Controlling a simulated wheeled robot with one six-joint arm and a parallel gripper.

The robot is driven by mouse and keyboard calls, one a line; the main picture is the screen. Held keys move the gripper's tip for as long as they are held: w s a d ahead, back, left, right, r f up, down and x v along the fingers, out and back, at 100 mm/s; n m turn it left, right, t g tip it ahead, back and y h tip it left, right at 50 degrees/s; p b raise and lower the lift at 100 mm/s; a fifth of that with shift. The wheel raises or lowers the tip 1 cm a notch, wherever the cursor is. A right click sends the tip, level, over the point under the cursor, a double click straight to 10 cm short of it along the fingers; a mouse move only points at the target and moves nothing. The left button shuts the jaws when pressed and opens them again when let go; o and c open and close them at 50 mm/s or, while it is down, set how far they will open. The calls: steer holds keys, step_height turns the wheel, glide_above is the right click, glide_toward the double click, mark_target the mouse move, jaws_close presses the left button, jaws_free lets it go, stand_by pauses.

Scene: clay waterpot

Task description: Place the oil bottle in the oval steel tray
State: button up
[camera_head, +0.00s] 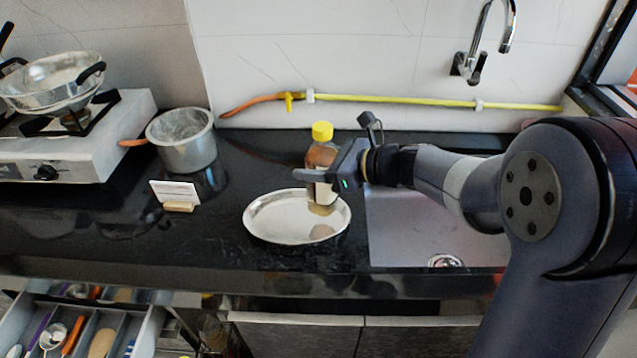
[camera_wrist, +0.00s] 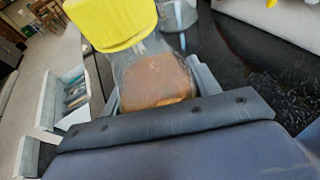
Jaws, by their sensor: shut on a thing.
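The oil bottle (camera_head: 320,158) has a yellow cap and brownish contents. My gripper (camera_head: 322,178) is shut around its middle and holds it upright over the back right part of the oval steel tray (camera_head: 263,228). The bottle's lower end shows just above the tray, with its reflection in the metal; whether it touches is hard to tell. The tray lies on the black counter and looks empty.
A sink (camera_head: 410,235) lies right of the tray, with a faucet (camera_head: 480,50) behind. A small card on a stand (camera_head: 176,195), a steel pot (camera_head: 182,140) and a stove with a pan (camera_head: 52,80) are at left. An open cutlery drawer (camera_head: 85,325) juts out front left.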

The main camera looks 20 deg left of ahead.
steer(key=shift+f+b, duration=0.35)
steer(key=shift+f, duration=1.8)
steer(key=shift+d, duration=0.1)
steer(key=shift+f, duration=0.3)
steer(key=o, duration=1.4)
steer(key=shift+c, duration=0.2)
steer(key=shift+r, duration=0.15)
steer(key=shift+r, duration=0.25)
steer(key=v, duration=1.2)
